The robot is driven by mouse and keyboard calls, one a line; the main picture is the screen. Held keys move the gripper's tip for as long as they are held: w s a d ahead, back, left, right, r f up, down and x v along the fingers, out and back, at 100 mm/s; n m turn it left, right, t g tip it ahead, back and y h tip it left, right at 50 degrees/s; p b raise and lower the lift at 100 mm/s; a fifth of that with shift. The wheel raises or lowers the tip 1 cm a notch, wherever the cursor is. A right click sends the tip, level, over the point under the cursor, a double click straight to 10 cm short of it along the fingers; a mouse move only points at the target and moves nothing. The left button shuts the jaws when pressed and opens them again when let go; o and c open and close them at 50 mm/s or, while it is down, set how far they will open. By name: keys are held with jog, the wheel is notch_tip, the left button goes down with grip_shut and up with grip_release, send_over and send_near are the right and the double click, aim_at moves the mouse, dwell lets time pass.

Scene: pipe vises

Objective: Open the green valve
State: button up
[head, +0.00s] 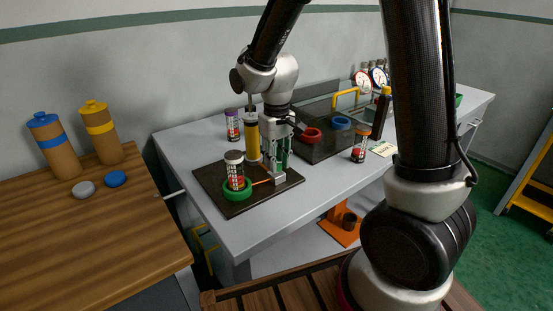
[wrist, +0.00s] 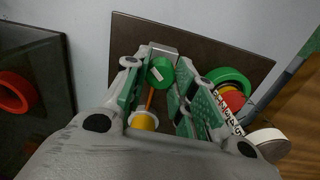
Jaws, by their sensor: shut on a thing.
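The green valve, a green knob with a white mark, shows in the wrist view (wrist: 161,70) between the fingers of my gripper (wrist: 160,82). My gripper is shut on it. In the head view my gripper (head: 277,165) points down over a dark board (head: 230,208), and its fingers hide the knob. A thin orange rod (wrist: 149,100) runs from the knob toward a yellow cylinder, which stands behind my gripper in the head view (head: 252,138). How far the knob is turned cannot be told.
A green ring (head: 238,194) sits around the base of a white-and-red jar (head: 236,168), close left of my gripper. A dark tray (head: 318,152) with a red ring (head: 311,135) and a blue ring (head: 341,123) stands to the right. Another jar (head: 361,144) stands beside it.

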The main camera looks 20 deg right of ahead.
jog(key=n, duration=0.6)
jog(key=shift+n, duration=0.3)
dwell(0.5)
jog(key=o, duration=1)
jog(key=shift+o, duration=0.2)
notch_tip(320, 180, up, 12)
